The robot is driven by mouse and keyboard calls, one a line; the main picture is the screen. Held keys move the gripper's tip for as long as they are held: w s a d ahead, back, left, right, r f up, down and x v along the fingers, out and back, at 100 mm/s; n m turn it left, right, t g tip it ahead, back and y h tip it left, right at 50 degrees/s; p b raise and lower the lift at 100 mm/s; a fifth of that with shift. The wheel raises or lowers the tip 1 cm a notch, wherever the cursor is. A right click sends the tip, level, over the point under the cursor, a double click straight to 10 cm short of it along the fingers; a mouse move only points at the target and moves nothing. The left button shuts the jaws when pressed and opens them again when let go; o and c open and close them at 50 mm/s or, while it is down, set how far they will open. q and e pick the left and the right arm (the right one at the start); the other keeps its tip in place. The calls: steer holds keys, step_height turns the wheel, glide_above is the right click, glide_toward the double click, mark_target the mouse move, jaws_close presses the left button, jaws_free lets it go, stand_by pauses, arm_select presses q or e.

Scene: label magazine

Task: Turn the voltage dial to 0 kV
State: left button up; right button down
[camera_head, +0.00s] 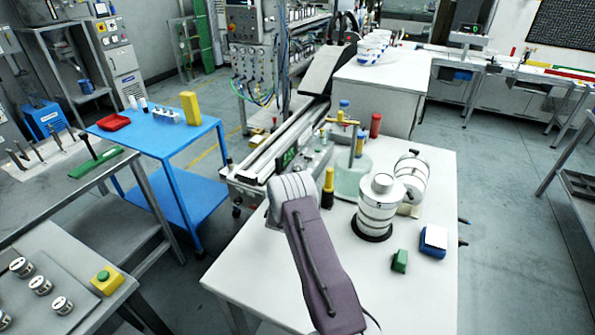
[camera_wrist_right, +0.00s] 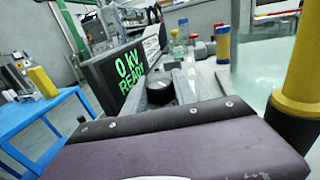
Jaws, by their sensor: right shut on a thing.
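The dark round voltage dial (camera_wrist_right: 160,88) shows in the right wrist view, just below and right of a black display panel (camera_wrist_right: 124,75). The display reads "0 KV READY" in green letters. In the head view the green display (camera_head: 289,157) shows small at the near end of the long machine, and the dial is hidden behind my right arm. My right gripper (camera_head: 276,212) is at the machine's near end, shut on the dial. My left gripper is not in view.
A yellow and black post (camera_head: 327,189) stands close to the right of my gripper. Metal canisters (camera_head: 378,208), a green block (camera_head: 400,261) and a blue box (camera_head: 433,242) are on the white table (camera_head: 265,275). A blue cart (camera_head: 158,140) stands left of the machine.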

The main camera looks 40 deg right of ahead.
steer(key=shift+r, duration=0.1)
steer(key=c, duration=1)
jaws_free()
steer(key=shift+s+a, duration=0.3)
steer(key=shift+a, duration=0.05)
steer(key=b+v, duration=0.1)
steer(key=v, duration=0.7)
